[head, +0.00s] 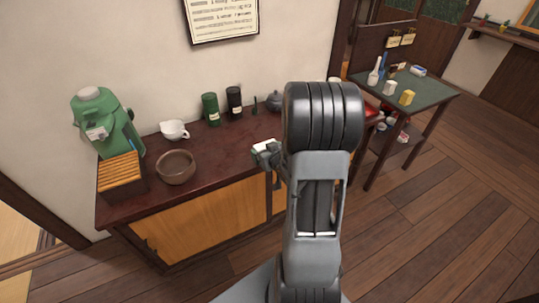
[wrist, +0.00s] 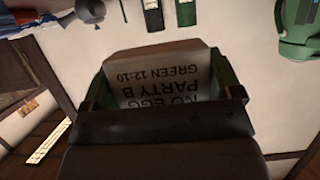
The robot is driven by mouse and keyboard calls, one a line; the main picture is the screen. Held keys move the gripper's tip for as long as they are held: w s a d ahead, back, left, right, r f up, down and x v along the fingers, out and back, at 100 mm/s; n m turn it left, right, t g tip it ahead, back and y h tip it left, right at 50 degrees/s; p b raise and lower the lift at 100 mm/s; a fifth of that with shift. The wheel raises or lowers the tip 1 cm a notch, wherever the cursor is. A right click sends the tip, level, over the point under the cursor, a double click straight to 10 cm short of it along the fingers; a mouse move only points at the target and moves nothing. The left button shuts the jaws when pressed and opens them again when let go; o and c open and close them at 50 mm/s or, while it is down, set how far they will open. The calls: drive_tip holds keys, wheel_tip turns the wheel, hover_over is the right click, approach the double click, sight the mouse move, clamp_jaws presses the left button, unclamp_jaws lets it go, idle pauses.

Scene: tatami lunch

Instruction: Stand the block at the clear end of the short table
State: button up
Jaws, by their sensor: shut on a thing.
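The block (wrist: 160,88), pale with a brown edge, fills the middle of the wrist view. Its printed face reads "NO EGG PARTY B GREEN 12:10", upside down in that picture. My gripper (wrist: 165,95) is shut on it, with a dark green finger on each side. In the head view my gripper (head: 268,155) shows left of my arm, over the front part of the dark red sideboard top (head: 225,155). A small green-topped table (head: 430,92) stands at the right, with bottles and cups toward its left side; its right part looks bare.
The sideboard holds a green dispenser (head: 107,120), a slatted wooden box (head: 121,173), a brown bowl (head: 176,167), a white cup (head: 174,130), canisters (head: 210,109) and a grey teapot (head: 275,101). My arm hides its right end. Wooden floor (head: 430,210) at the right is clear.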

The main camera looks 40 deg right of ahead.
drive_tip(key=w+d+f, duration=0.2)
drive_tip(key=w+f, duration=0.1)
drive_tip(key=w+d+f, duration=0.2)
drive_tip(key=w+d, duration=0.1)
drive_tip(key=w+d+f, duration=0.2)
drive_tip(key=w+f, duration=0.1)
drive_tip(key=shift+w+d+f, duration=0.1)
drive_tip(key=shift+d+f, duration=0.2)
drive_tip(key=shift+w+d+f, duration=0.1)
drive_tip(key=shift+f, duration=0.55)
drive_tip(key=shift+w+d+f, duration=0.1)
drive_tip(key=shift+f, duration=1.15)
drive_tip(key=shift+f, duration=0.2)
drive_tip(key=o, duration=0.7)
drive_tip(key=shift+o, duration=0.2)
drive_tip(key=shift+r, duration=0.1)
